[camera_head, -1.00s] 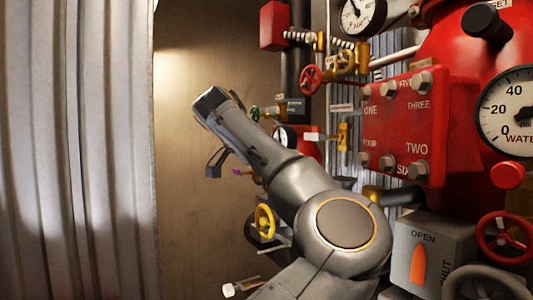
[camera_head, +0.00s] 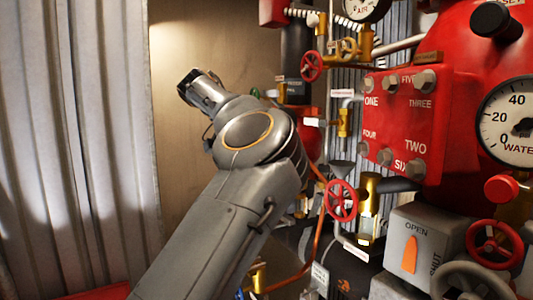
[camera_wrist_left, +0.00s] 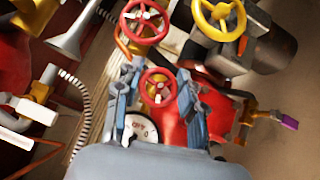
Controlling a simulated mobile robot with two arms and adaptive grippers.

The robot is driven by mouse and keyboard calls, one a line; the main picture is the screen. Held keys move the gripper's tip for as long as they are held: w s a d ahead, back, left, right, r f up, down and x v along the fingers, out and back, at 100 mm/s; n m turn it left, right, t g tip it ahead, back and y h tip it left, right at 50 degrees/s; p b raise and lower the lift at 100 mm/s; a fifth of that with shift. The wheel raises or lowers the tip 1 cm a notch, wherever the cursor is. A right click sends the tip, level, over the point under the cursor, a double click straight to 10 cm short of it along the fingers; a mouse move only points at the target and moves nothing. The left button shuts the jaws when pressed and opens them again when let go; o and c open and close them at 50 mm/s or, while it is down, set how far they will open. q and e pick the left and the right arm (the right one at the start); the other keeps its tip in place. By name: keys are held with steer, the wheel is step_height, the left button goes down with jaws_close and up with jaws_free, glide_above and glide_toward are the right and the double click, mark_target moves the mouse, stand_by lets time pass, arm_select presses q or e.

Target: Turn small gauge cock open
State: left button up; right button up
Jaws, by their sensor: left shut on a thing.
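A small white dial gauge (camera_wrist_left: 140,131) sits just below the left finger, beside a red body (camera_wrist_left: 210,117). I cannot tell for sure whether this wheel is the gauge cock. In the head view my left arm stands in front of the pipework, and its fingers cannot be made out there. My right gripper is not in view.
A larger red handwheel (camera_wrist_left: 143,20) and a yellow handwheel (camera_wrist_left: 219,18) are close by in the wrist view. A purple-tipped lever (camera_wrist_left: 288,122) sticks out at right. In the head view, red valve housing (camera_head: 420,120) fills the right; a corrugated wall (camera_head: 75,140) stands left.

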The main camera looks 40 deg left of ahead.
arm_select(q)
steer(key=shift+f, duration=0.2)
stand_by(0.3)
steer(key=o, duration=1.2)
steer(key=shift+r, duration=0.1)
steer(key=v, duration=0.7)
steer(key=shift+s+a+r, duration=0.1)
steer(key=shift+a, duration=0.05)
